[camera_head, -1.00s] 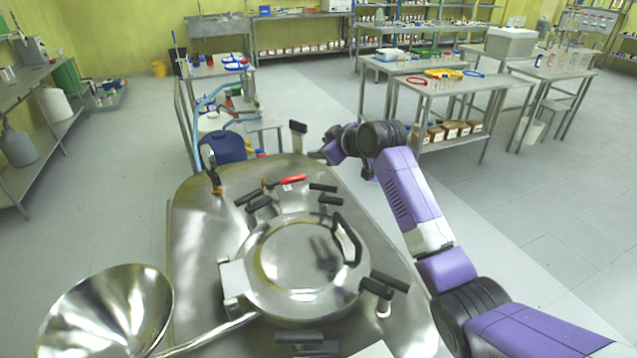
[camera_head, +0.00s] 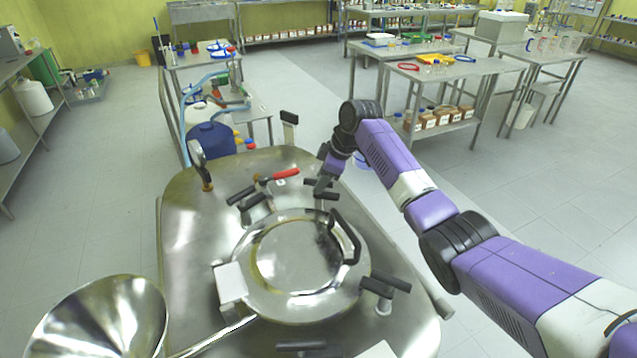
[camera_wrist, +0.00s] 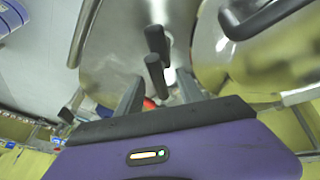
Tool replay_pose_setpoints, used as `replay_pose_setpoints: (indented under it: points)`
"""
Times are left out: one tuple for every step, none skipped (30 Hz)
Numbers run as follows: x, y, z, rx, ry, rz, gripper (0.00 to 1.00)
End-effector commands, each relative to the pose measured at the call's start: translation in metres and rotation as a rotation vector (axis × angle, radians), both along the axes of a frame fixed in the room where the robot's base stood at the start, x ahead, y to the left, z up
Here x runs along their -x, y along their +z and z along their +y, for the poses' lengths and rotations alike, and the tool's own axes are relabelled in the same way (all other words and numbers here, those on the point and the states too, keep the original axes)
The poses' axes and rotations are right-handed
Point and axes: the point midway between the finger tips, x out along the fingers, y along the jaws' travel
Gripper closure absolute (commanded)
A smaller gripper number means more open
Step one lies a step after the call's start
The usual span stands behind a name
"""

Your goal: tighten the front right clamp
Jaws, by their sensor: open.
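The steel vessel has a round lid (camera_head: 290,275) with black-handled clamps around it. The far-right clamp (camera_head: 326,196) has two black bars. The near-right clamp (camera_head: 390,282) also has two bars and stands clear of my arm. My gripper (camera_head: 322,187) points down at the far-right clamp, partly covering its upper bar. In the wrist view my gripper (camera_wrist: 158,92) has its two grey fingers apart. The end of a black clamp handle (camera_wrist: 156,77) shows between or just beyond them; I cannot tell whether they touch it. Another black bar (camera_wrist: 155,39) lies farther off.
A black lid handle (camera_head: 343,238) rises on the lid's right side. A red-handled part (camera_head: 280,175) and a far-left clamp (camera_head: 248,201) sit nearby. A steel funnel (camera_head: 95,320) stands at the lower left. A sight-glass fitting (camera_head: 199,160) rises at the far left.

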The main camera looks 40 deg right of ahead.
Motion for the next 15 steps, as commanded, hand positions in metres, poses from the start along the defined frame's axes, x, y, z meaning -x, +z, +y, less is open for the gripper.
replay_pose_setpoints:
  points:
    - [-0.003,-0.006,0.001,-0.001,0.001,0.002,0.56]
    - [-0.004,-0.009,0.001,-0.001,-0.001,0.001,0.56]
    - [-0.006,-0.012,0.001,0.000,-0.001,0.000,0.56]
    - [-0.007,-0.015,0.001,0.000,-0.001,0.000,0.56]
    - [-0.008,-0.017,0.001,-0.001,-0.002,0.000,0.56]
    - [-0.009,-0.019,0.001,-0.001,-0.002,-0.001,0.56]
    - [-0.010,-0.020,0.002,-0.001,-0.002,-0.001,0.56]
    - [-0.010,-0.021,0.002,0.000,-0.002,0.000,0.56]
    - [-0.011,-0.023,0.002,0.000,-0.002,0.000,0.56]
    - [-0.011,-0.023,0.002,-0.001,-0.002,-0.001,0.56]
    - [-0.011,-0.023,0.002,0.000,-0.002,-0.002,0.56]
    - [-0.011,-0.024,0.002,0.000,-0.001,-0.002,0.56]
    - [-0.011,-0.023,0.002,0.000,-0.001,-0.002,0.56]
    - [-0.011,-0.024,0.002,0.000,-0.001,-0.002,0.56]
    - [-0.011,-0.023,0.002,0.000,-0.001,-0.002,0.56]
